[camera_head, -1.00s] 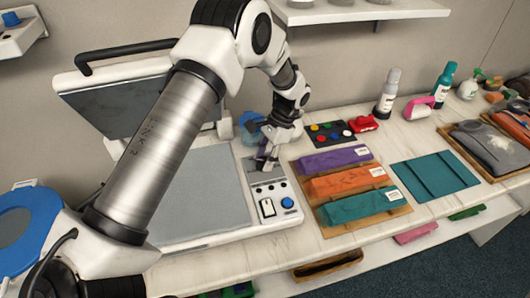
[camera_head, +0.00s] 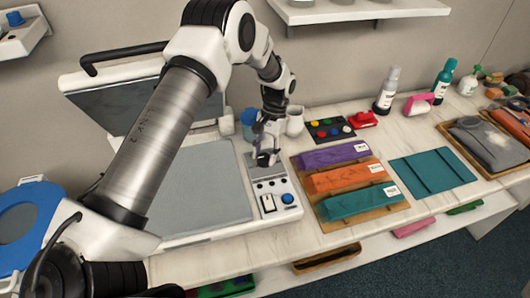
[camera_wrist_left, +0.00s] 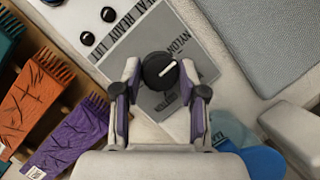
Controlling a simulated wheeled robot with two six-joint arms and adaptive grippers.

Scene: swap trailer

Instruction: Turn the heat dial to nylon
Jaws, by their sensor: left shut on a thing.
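The heat dial (camera_wrist_left: 158,70) is a round black knob with a white pointer line, on the grey label panel (camera_wrist_left: 203,62) of the heat press. In the left wrist view the pointer points up and right, below and beside the printed word NYLON (camera_wrist_left: 180,42). Another printed word below the dial is partly hidden. My left gripper (camera_wrist_left: 159,84) has its two fingers on either side of the dial, shut on it. In the head view my left gripper (camera_head: 266,160) is down at the press's control panel (camera_head: 276,188) and hides the dial. My right gripper is not in view.
The press lid (camera_head: 125,105) stands raised behind the grey pad (camera_head: 200,185). A blue button (camera_head: 288,198) and a switch (camera_head: 268,204) sit nearer on the panel. Purple cloth (camera_head: 330,155) lies right.

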